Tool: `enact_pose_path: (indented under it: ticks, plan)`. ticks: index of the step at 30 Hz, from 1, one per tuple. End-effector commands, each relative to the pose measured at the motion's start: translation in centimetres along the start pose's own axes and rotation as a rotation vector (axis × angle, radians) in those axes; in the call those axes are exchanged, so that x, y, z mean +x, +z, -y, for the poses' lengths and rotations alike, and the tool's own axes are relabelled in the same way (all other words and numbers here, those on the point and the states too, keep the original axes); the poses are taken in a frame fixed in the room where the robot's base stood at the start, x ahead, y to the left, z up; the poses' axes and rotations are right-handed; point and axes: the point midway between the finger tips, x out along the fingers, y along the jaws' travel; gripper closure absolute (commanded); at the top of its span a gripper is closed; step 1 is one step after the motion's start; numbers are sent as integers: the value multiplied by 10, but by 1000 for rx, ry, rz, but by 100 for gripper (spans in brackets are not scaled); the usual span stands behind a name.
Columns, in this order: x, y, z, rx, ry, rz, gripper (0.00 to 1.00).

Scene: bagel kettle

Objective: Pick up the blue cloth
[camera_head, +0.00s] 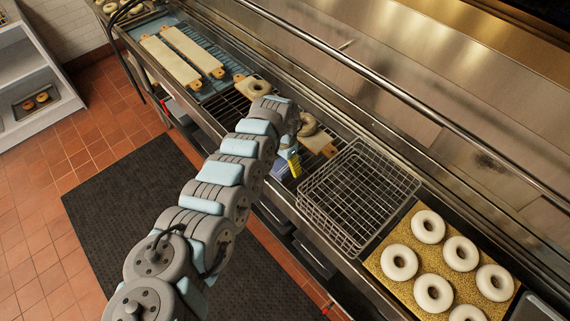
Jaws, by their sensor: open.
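A small dark-blue patch (281,169), which may be the blue cloth, shows on the counter in the middle of the view. A yellow piece (295,164) lies right beside it. My arm hides much of this spot, and I cannot make out the cloth's outline. My gripper (289,150) is at the far end of the arm, just above this spot, pointing down. It is open, but its fingers are largely hidden. I cannot tell whether it touches the blue patch.
An empty wire basket (360,195) stands just right of my gripper. A tray (377,270) of several pale bagels is at the lower right. A bagel on a board (252,88) and long boards (170,60) lie to the left. A metal rail (400,100) runs behind.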

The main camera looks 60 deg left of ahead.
Motion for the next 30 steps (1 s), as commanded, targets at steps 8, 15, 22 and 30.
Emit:
enact_pose_path:
  ticks: [8, 15, 22, 30]
  plan:
    - [11, 0, 1, -1, -2, -2, 0]
    - [11, 0, 1, -1, -2, -2, 46]
    - [11, 0, 1, -1, -2, -2, 67]
    - [4, -1, 1, -1, -2, -2, 68]
